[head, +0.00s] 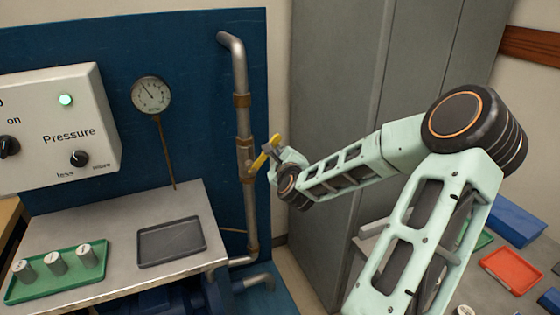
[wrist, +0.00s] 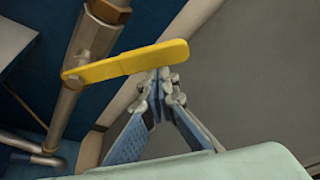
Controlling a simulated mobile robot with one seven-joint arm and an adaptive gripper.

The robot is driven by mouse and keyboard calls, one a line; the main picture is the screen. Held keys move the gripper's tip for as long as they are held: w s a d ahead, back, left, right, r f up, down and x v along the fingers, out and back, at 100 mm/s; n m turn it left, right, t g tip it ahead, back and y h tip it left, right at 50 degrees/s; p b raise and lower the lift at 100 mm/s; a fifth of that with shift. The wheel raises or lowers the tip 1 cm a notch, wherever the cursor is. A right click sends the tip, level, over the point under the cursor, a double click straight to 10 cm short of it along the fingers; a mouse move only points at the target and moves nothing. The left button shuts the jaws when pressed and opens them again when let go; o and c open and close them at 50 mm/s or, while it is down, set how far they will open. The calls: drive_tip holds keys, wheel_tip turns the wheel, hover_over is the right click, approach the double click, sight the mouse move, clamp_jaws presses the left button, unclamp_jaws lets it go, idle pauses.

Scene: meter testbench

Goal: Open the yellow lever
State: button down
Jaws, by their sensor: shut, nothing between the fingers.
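The yellow lever (head: 260,160) is mounted on the vertical metal pipe (head: 243,125) and slants up to the right in the head view. In the wrist view the lever (wrist: 125,62) reaches from the pipe (wrist: 85,60) out to the right, with its free end over my fingertips. My gripper (head: 270,150) is at the outer part of the lever. In the wrist view my gripper (wrist: 162,78) is shut with its fingertips together, just below the lever's edge and not around it. I cannot tell whether they touch.
A blue panel (head: 195,60) stands behind the pipe, with a round gauge (head: 150,95) and a white pressure control box (head: 60,125) to the left. A metal bench (head: 120,215) bears a dark tray (head: 170,242) and a green tray (head: 30,290). A grey cabinet (head: 340,90) stands at right.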

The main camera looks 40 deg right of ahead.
drive_tip(key=w+a+r+n+t+h+b, duration=0.1)
drive_tip(key=a+r+n+h+b, duration=0.1)
drive_tip(key=a+n+b, duration=0.4)
drive_tip(key=shift+w+r+n+t+b, duration=0.3)
drive_tip(key=shift+r+n+b, duration=0.2)
drive_tip(key=shift+r+b, duration=0.25)
drive_tip(key=shift+a, duration=0.1)
